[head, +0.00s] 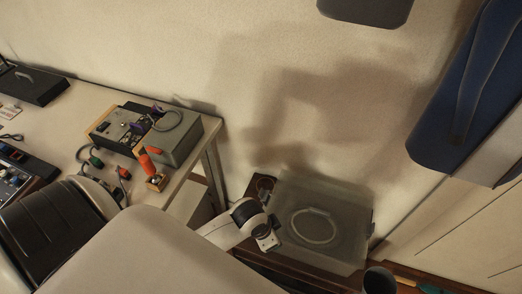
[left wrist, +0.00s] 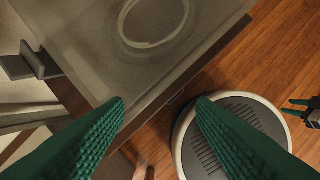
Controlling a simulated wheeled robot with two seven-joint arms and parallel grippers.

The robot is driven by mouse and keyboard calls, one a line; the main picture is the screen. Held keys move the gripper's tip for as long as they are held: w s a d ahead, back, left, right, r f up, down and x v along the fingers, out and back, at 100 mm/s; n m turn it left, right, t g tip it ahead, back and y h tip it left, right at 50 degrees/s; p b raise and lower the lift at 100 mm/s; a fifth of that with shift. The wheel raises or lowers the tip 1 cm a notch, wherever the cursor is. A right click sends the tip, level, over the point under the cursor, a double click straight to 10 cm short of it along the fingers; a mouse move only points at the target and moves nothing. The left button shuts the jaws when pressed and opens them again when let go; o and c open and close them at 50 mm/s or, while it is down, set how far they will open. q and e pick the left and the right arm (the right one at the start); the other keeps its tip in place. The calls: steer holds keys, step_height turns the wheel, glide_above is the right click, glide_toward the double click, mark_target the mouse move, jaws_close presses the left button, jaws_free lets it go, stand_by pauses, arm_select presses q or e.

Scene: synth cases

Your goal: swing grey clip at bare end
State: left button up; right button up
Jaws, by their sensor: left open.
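The case (head: 345,250) has a cloudy grey lid with a pale ring (head: 333,239) on top; the left wrist view shows its lid (left wrist: 95,65) close up. A grey clip (left wrist: 40,68) sticks out from the case's edge at the left of that view. A small tab (head: 372,228) shows at the case's right side in the head view; I cannot tell whether it is the same clip. My left gripper (left wrist: 160,103) is open and empty, its green fingers apart below the case's corner and away from the clip. In the head view its wrist is beside the case's left side.
A dark green and black thing (left wrist: 306,108), perhaps my right gripper, shows at the right edge. The case sits on a dark wooden surface (head: 290,268) against the wall. A table (head: 75,110) with a grey instrument box (head: 180,143) stands left.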

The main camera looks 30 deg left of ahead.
mark_target(261, 191)
arm_select(q)
steer(key=w+m, duration=0.1)
steer(key=w+r+m, duration=0.2)
steer(key=w, duration=0.1)
steer(key=shift+w+d, duration=0.1)
steer(key=shift+d, duration=0.05)
steer(key=w+m, duration=0.1)
steer(key=w+a+r+m, duration=0.1)
steer(key=w+a+r+m+g, duration=0.1)
steer(key=shift+w+a+r, duration=0.15)
steer(key=shift+w+a, duration=0.1)
steer(key=shift+w, duration=0.1)
steer(key=w+a+r+m+g+y, duration=0.25)
steer(key=w+a+r, duration=0.2)
steer(key=a, duration=0.45)
steer(key=shift+m+t+h, duration=0.25)
steer(key=shift+m+h, duration=0.2)
steer(key=f, duration=0.3)
steer(key=f+b, duration=0.1)
steer(key=f, duration=0.3)
steer(key=f+b, duration=0.1)
steer(key=f, duration=0.3)
steer(key=shift+s, duration=0.3)
steer(key=shift+c, duration=0.2)
